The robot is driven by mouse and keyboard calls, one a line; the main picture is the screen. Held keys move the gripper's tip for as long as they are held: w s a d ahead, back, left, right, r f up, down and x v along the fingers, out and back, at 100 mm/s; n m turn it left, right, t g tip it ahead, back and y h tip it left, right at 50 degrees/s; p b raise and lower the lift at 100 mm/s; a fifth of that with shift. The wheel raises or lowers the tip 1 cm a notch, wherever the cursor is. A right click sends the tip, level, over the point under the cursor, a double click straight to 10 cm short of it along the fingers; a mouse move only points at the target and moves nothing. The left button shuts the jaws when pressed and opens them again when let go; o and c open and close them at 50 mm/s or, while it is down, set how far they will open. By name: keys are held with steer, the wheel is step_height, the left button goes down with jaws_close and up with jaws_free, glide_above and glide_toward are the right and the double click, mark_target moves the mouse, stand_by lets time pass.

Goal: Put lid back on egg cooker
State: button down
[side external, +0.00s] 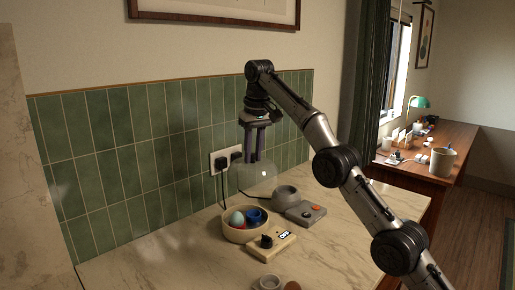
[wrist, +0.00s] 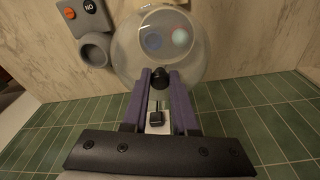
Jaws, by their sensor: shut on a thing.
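My gripper (side external: 257,158) points down, its purple fingers shut on the black knob (wrist: 160,73) of a clear dome lid (side external: 257,182). In the wrist view the round lid (wrist: 128,50) hangs below the fingers. The cream egg cooker has a round bowl (side external: 231,236) and a control box (side external: 285,243) with a black dial and an ON label. A pale green egg (side external: 236,218) and a dark blue round thing (side external: 256,216) sit in the bowl, with something red between them. The lid is held above the bowl, apart from it; the exact gap is unclear.
A grey appliance (side external: 306,214) with an orange button and a grey ring-shaped part (side external: 285,194) stands right of the bowl. The marble counter (side external: 165,255) is clear at left.

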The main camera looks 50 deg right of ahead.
steer(key=shift+w+a+f, duration=0.1)
steer(key=shift+w+f, duration=0.3)
steer(key=shift+f, duration=0.3)
steer(key=shift+w+a+f, duration=0.1)
steer(key=shift+w+f, duration=0.3)
steer(key=shift+f, duration=0.3)
step_height(320, 180, down, 10)
steer(key=shift+w+a+r, duration=0.2)
steer(key=shift+w+a, duration=0.05)
steer(key=shift+w, duration=0.2)
steer(key=shift+f, duration=0.2)
stand_by(1.9)
steer(key=shift+c, duration=0.6)
jaws_free()
steer(key=shift+r, duration=0.15)
step_height(320, 180, up, 7)
stand_by(1.0)
